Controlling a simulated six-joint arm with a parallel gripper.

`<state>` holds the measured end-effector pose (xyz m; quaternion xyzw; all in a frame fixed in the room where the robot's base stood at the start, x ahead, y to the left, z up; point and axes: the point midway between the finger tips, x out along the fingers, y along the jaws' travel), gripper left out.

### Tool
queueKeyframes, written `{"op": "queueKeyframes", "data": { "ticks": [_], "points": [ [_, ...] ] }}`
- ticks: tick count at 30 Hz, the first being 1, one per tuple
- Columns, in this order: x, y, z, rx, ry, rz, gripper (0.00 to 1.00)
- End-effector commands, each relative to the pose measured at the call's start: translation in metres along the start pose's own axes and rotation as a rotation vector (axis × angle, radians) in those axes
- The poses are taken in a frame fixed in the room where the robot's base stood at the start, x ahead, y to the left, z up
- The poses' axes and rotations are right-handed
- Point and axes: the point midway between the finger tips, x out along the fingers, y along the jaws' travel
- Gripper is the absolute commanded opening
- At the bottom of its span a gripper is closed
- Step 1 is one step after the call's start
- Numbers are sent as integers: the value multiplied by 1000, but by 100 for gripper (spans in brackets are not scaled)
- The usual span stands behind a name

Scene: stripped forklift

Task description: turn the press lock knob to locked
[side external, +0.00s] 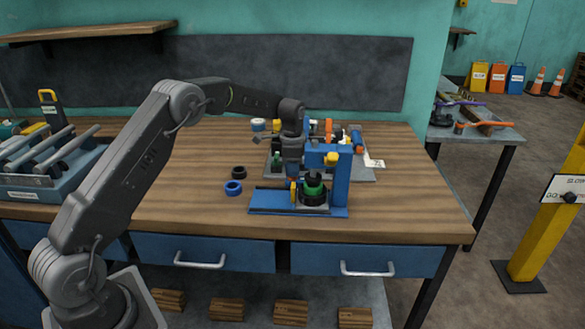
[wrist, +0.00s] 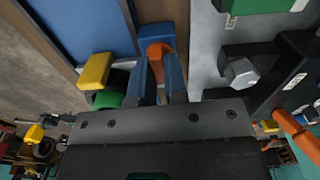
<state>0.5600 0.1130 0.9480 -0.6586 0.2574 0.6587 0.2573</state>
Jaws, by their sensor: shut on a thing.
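The blue press (side external: 340,182) stands near the front edge of the bench. A yellow knob or handle (side external: 331,159) sits on its upper part; it also shows at left in the wrist view (wrist: 95,71), on a pale metal shaft. A green and black round part (side external: 313,190) sits in the press. My gripper (side external: 292,178) points down at the left side of the press. In the wrist view its fingers (wrist: 160,78) are closed around an orange knob (wrist: 158,47), which looks like the lock knob. The fingers hide part of it. I cannot read its locked or unlocked marking.
A blue ring (side external: 233,188) and a black ring (side external: 239,172) lie on the bench left of the press. A grey plate with several mixed parts (side external: 362,175) lies behind it.

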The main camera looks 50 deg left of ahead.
Motion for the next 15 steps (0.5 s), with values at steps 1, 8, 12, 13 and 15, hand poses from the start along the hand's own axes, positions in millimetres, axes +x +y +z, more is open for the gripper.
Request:
{"op": "queueKeyframes", "data": {
  "ticks": [1, 8, 12, 13, 15],
  "points": [
    [-1, 0, 0, 16, 0, 0, 0],
    [-1, 0, 0, 53, 0, 0, 0],
    [-1, 0, 0, 58, 0, 0, 0],
    [-1, 0, 0, 58, 0, 0, 0],
    [-1, 0, 0, 58, 0, 0, 0]
  ]
}}
